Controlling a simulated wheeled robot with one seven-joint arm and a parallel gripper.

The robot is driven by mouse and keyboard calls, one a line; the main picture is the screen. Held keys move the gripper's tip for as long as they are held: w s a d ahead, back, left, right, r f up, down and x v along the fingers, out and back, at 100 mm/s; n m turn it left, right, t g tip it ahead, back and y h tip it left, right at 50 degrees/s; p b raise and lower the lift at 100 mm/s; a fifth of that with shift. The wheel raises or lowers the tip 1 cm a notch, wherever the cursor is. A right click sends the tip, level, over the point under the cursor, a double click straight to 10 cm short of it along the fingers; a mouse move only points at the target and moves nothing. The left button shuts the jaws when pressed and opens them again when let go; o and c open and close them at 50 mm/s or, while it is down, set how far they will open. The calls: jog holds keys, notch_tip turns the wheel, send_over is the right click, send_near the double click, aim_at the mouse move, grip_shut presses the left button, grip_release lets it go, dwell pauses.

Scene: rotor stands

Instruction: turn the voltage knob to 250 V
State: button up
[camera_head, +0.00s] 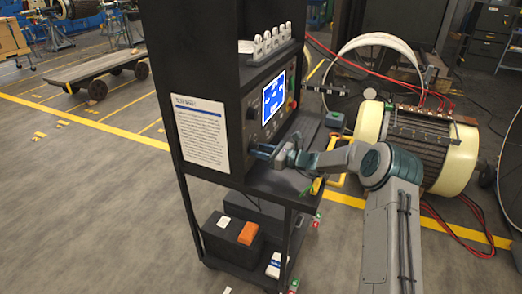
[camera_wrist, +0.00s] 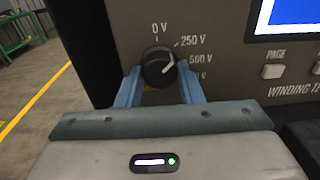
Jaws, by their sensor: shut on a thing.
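The voltage knob (camera_wrist: 157,66) is round and black, on the dark front panel of the tester (camera_head: 253,112). Its white pointer line slants up and right, toward the side of the 250 V and 500 V labels; I cannot tell exactly which mark it meets. The 0 V label is above the knob, and a lower label is partly hidden by a finger. My gripper (camera_wrist: 159,82) has its two blue fingers on either side of the knob, shut on it. In the head view my gripper (camera_head: 262,152) reaches the panel's lower part and hides the knob.
A lit blue screen (camera_head: 273,97) and a PAGE button (camera_wrist: 274,71) are right of the knob. A dark shelf lies below the panel. A paper notice (camera_head: 197,132) hangs on the cart's side. A large wound rotor (camera_head: 418,145) and red cables stand at right.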

jog(key=o, duration=1)
jog(key=b+v, duration=0.2)
jog(key=v, duration=1.2)
jog(key=shift+w, duration=0.1)
jog(key=s+a+r+n+g+h, duration=0.2)
jog(key=s+n+g+h, duration=0.15)
jog(key=s+n, duration=0.4)
jog(key=s+a+r+n+g+h, duration=0.2)
jog(key=s+n+g+h, duration=0.15)
jog(key=s, duration=0.75)
jog(key=s+d+r+n+t+h, duration=0.1)
jog(key=s+d+n+h, duration=0.3)
jog(key=s, duration=0.6)
jog(key=s+d+r+n+t+h, duration=0.2)
jog(key=s+d+n+h, duration=0.3)
jog(key=s, duration=0.6)
jog(key=d+n+p, duration=0.1)
jog(key=d+n, duration=0.1)
jog(key=shift+s+d+r, duration=0.3)
jog(key=shift+d+r, duration=0.05)
jog(key=shift+d, duration=0.05)
